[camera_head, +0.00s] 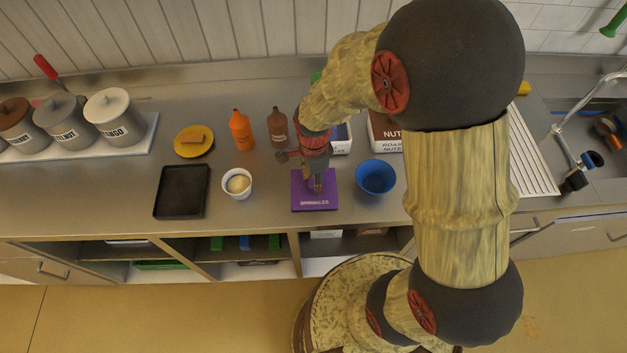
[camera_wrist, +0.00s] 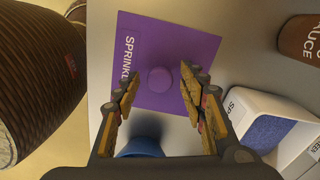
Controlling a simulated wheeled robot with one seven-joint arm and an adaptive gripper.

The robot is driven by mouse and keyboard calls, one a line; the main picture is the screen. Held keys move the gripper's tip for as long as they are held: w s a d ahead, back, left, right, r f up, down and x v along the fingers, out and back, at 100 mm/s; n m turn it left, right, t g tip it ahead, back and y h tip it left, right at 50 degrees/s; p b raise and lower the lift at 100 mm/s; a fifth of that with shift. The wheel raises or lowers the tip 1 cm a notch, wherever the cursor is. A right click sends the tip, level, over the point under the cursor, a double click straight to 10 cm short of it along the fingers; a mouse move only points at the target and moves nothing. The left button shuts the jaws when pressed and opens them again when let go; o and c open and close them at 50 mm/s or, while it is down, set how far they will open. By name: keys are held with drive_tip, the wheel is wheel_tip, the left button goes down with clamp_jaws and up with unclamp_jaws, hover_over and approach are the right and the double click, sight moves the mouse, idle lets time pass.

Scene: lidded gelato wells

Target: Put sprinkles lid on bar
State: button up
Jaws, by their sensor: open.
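The sprinkles lid, a purple square plate marked SPRINKLES (camera_head: 330,203), lies flat on the steel counter (camera_head: 265,215). In the wrist view the lid (camera_wrist: 165,38) shows a round purple knob in its middle. My gripper (camera_head: 313,186) points down above the lid. Its fingers (camera_wrist: 160,80) are open, one on each side of the knob, apart from it. A white sprinkles bin (camera_wrist: 270,105) with bluish contents stands open beside the lid; in the head view its front (camera_head: 342,147) is partly hidden by my arm.
A blue bowl (camera_head: 376,177) stands close right of the lid. A white cup (camera_head: 237,184) and black tray (camera_head: 182,191) are to the left. An orange bottle (camera_head: 241,130) and brown bottle (camera_head: 277,128) stand behind. A nuts box (camera_head: 386,135) is behind right. Bare counter lies in front.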

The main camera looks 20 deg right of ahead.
drive_tip(key=s+r+n+t+p, duration=0.25)
drive_tip(key=r+n, duration=0.45)
drive_tip(key=r, duration=1.4)
drive_tip(key=s+d+r+n+t, duration=0.1)
drive_tip(key=s+r+n+t, duration=0.2)
drive_tip(key=s+r+n, duration=0.6)
drive_tip(key=shift+s+d+r+n, duration=0.15)
drive_tip(key=shift+s+r+n, duration=0.4)
drive_tip(key=shift+n, duration=0.75)
drive_tip(key=shift+s+f, duration=0.1)
drive_tip(key=shift+f, duration=0.05)
drive_tip(key=shift+f+b, duration=0.1)
drive_tip(key=shift+b, duration=0.2)
wheel_tip(320, 180, down, 5)
drive_tip(key=b, duration=0.4)
drive_tip(key=shift+b, duration=0.35)
